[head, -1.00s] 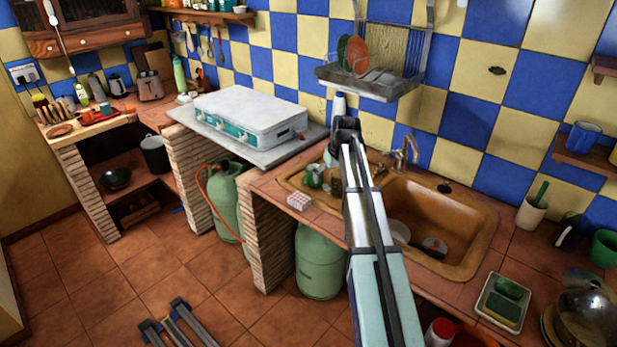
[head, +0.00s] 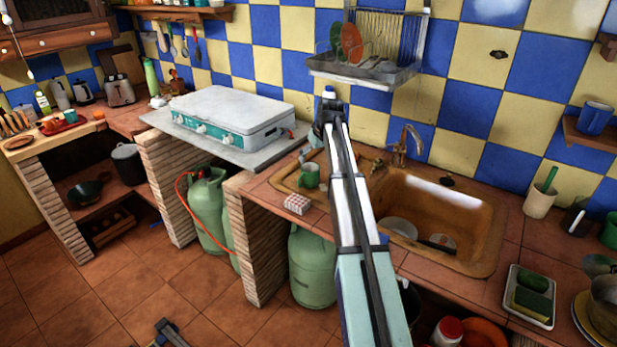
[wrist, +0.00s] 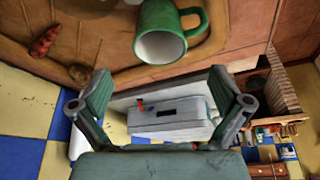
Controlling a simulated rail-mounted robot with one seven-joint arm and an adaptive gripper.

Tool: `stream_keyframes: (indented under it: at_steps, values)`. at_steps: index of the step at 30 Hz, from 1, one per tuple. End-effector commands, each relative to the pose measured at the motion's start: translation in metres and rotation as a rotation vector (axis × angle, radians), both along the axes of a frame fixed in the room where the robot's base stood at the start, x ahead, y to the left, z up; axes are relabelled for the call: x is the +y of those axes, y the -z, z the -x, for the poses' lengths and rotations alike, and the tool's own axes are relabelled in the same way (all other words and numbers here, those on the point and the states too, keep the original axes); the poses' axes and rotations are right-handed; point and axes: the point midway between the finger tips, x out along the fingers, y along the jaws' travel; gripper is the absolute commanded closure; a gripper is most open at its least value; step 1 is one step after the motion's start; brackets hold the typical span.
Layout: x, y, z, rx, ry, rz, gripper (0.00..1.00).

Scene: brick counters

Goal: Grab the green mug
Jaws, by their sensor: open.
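A green mug with a pale inside (head: 310,175) sits at the left end of the brown sink unit, just left of my arm in the head view. In the wrist view the green mug (wrist: 183,14) is at the top, its mouth facing the camera and its handle to the right. My gripper (wrist: 160,90) is open and empty, its two green-grey fingers spread wide. The mug appears beyond the fingertips, not between them.
The sink basin (head: 433,215) holds dishes. A white and teal stove (head: 225,113) stands left. A dish rack (head: 385,70) hangs above. Another green mug (head: 610,231) is at far right.

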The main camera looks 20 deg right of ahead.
Motion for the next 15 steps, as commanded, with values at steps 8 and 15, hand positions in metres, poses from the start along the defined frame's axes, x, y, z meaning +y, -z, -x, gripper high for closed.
stream_keyframes:
  at_steps: [8, 15]
  values:
    - [0.002, 0.042, -0.018, 0.002, 0.0, -0.001, 0.0]
    - [0.002, 0.052, -0.022, 0.0, -0.001, 0.0, 0.0]
